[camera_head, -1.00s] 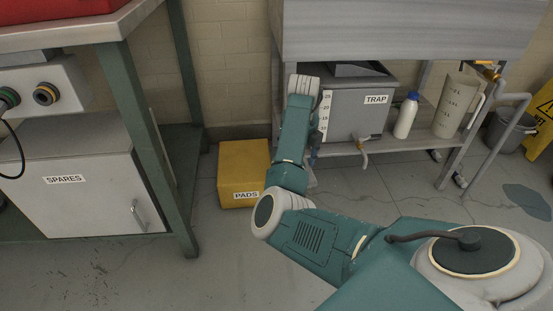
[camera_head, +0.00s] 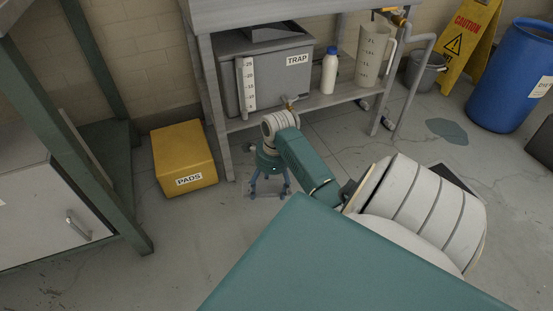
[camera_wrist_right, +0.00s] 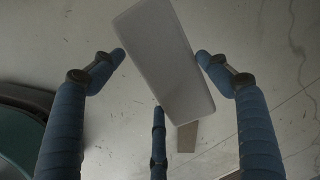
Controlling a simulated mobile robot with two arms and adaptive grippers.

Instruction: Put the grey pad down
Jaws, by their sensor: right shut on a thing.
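The grey pad (camera_wrist_right: 165,60) is a pale, flat rectangular piece that shows in the right wrist view, slanting between the fingers. My right gripper (camera_head: 268,188) points down over the floor in the head view, in front of the trap shelf. Its blue fingers also show in the wrist view (camera_wrist_right: 160,80) and are shut on the pad. In the head view I cannot make the pad out among the fingers. How far the pad is from the floor is hard to tell. My left gripper is not in view.
A yellow PADS box (camera_head: 185,160) stands on the floor left of my right gripper. The TRAP tank (camera_head: 270,75), a white bottle (camera_head: 330,70) and a jug (camera_head: 372,55) are on the low shelf. A puddle (camera_head: 447,130) and blue drum (camera_head: 508,75) are at the right.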

